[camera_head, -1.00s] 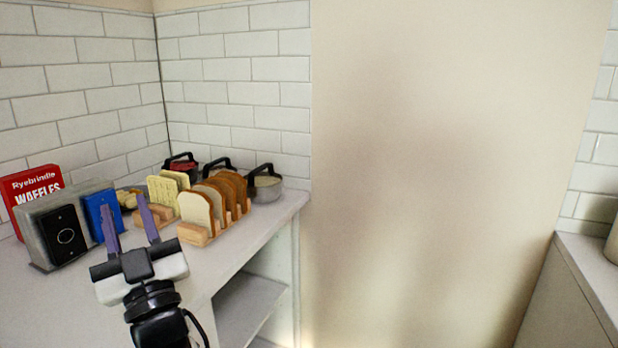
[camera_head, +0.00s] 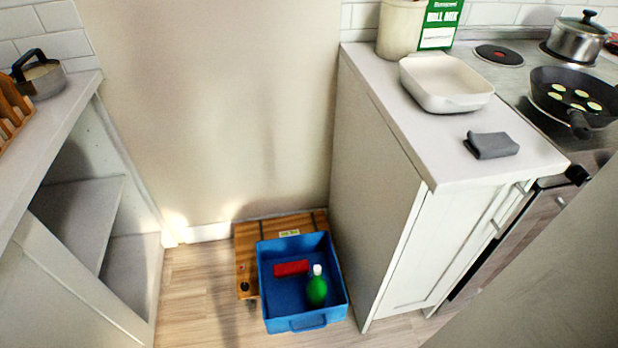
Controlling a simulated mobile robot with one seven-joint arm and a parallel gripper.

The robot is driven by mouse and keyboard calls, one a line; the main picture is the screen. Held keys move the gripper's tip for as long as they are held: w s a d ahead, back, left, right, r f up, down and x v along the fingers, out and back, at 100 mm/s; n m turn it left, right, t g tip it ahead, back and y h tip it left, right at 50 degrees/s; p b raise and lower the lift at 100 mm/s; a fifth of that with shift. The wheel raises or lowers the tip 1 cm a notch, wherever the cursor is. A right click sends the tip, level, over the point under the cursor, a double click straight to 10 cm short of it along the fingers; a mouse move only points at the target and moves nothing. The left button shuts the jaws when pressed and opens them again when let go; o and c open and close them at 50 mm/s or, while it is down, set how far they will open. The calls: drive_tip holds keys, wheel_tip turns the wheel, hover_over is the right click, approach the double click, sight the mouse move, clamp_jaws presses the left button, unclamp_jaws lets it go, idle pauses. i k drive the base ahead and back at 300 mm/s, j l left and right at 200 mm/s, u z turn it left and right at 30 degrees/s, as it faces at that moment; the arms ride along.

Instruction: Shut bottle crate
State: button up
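A blue open-topped crate (camera_head: 303,324) stands on the floor in the gap between the two counters. It has a handle on its near side. A green bottle with a white cap (camera_head: 317,288) and a red item (camera_head: 291,268) are inside it. A wooden piece (camera_head: 245,262) with a small yellow label and a dark knob lies behind and to the left of the blue crate, partly hidden by it. I cannot tell how the two are joined. My gripper is out of view now.
The right counter (camera_head: 385,200) stands close beside the crate, bearing a white dish (camera_head: 445,88) and a grey cloth (camera_head: 491,145). Open shelving (camera_head: 85,215) stands at left. Wooden floor (camera_head: 195,300) is clear left of the crate. A frying pan (camera_head: 575,98) is on the stove.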

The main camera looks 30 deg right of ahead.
sight(285, 308)
drive_tip(key=k+l+z, duration=0.1)
drive_tip(key=k, duration=0.4)
drive_tip(key=k+l, duration=0.35)
drive_tip(key=k, duration=0.15)
drive_tip(key=k+l+z, duration=0.15)
drive_tip(key=k, duration=0.3)
drive_tip(key=i+l, duration=0.2)
drive_tip(key=i, duration=0.25)
drive_tip(key=i+l+u, duration=0.1)
drive_tip(key=i, duration=0.35)
drive_tip(key=l, duration=0.1)
